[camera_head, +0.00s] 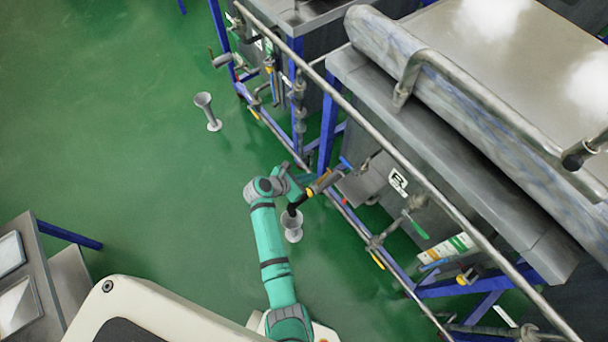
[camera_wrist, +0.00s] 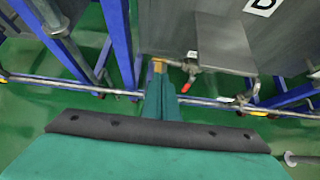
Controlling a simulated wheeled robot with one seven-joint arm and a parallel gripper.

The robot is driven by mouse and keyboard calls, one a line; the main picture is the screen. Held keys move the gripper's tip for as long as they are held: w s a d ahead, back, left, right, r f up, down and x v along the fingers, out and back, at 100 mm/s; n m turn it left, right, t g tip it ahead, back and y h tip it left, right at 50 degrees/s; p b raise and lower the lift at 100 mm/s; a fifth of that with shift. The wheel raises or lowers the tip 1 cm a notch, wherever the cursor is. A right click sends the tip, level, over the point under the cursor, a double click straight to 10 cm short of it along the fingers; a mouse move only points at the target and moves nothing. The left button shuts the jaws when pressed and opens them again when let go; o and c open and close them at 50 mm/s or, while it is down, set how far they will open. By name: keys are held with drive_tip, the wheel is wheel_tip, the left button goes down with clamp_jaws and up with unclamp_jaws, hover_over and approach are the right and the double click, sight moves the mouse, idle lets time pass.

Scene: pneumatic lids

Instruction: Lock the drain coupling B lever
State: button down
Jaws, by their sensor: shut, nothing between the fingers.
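A grey panel labelled B (camera_head: 398,181) hangs on the side of the steel tank. Beside it, a grey pipe coupling (camera_head: 328,181) with an orange-yellow ring runs down to a black spout above a funnel (camera_head: 292,222). A small blue lever (camera_head: 346,162) shows at the coupling's upper end. My gripper (camera_head: 310,177) is close beside the coupling; contact cannot be told. In the wrist view, my teal fingers (camera_wrist: 160,100) are together and empty. A brass fitting (camera_wrist: 158,66) and a valve with a red handle (camera_wrist: 190,68) lie just beyond the fingertips. The lever's lock position is unclear.
A long metal rail (camera_head: 440,205) crosses in front of the tanks. Blue frame legs (camera_head: 328,125) and a low pipe (camera_wrist: 215,103) stand near my gripper. A valve with a green handle (camera_head: 418,228) is to the right. The green floor (camera_head: 130,150) at left is mostly clear, except another funnel (camera_head: 206,110).

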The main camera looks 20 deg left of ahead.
wheel_tip(320, 180, up, 6)
drive_tip(key=s+a, duration=0.1)
drive_tip(key=shift+s+a+f, duration=0.15)
drive_tip(key=shift+s+a, duration=0.05)
drive_tip(key=shift+s, duration=0.2)
